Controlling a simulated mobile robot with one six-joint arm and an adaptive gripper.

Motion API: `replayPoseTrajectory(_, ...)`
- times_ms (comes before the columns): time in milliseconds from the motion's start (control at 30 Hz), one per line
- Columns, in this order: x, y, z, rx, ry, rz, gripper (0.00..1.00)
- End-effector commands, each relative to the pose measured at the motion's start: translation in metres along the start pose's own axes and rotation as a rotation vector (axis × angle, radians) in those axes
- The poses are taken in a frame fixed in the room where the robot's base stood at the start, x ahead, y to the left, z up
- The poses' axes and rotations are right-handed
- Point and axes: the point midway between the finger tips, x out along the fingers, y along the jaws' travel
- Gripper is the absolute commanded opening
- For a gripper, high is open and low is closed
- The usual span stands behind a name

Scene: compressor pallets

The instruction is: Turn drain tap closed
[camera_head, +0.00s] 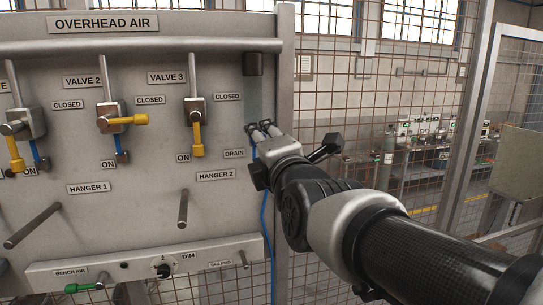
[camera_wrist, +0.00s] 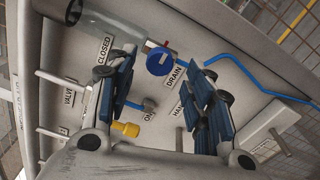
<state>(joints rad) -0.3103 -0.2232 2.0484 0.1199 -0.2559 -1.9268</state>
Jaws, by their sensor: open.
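The drain tap shows in the wrist view as a round blue knob (camera_wrist: 160,61) with a small red piece at its edge, at the end of a clear bowl (camera_wrist: 125,32) and beside the DRAIN label. In the head view the knob is hidden behind my gripper (camera_head: 259,126), but the DRAIN label (camera_head: 234,153) shows. My gripper is open, with its blue-padded fingers either side of the knob in the wrist view (camera_wrist: 158,68). No contact with the knob is visible, and I cannot tell the depth between them. Whether the tap is open or closed is unclear.
VALVE 3's yellow handle (camera_head: 197,138) hangs down left of my gripper. A blue hose (camera_head: 264,215) runs down the panel below. Hanger pegs (camera_head: 183,208) stick out at lower left. A mesh fence (camera_head: 350,110) stands right of the panel's edge post.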

Motion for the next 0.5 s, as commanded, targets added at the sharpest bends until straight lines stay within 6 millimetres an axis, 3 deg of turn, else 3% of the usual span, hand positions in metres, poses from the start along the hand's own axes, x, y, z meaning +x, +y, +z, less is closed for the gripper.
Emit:
replayPoseTrajectory(200,-0.050,0.002,0.000,0.001,0.000,0.004,0.48)
replayPoseTrajectory(500,-0.087,0.001,0.000,0.002,0.000,0.002,0.48)
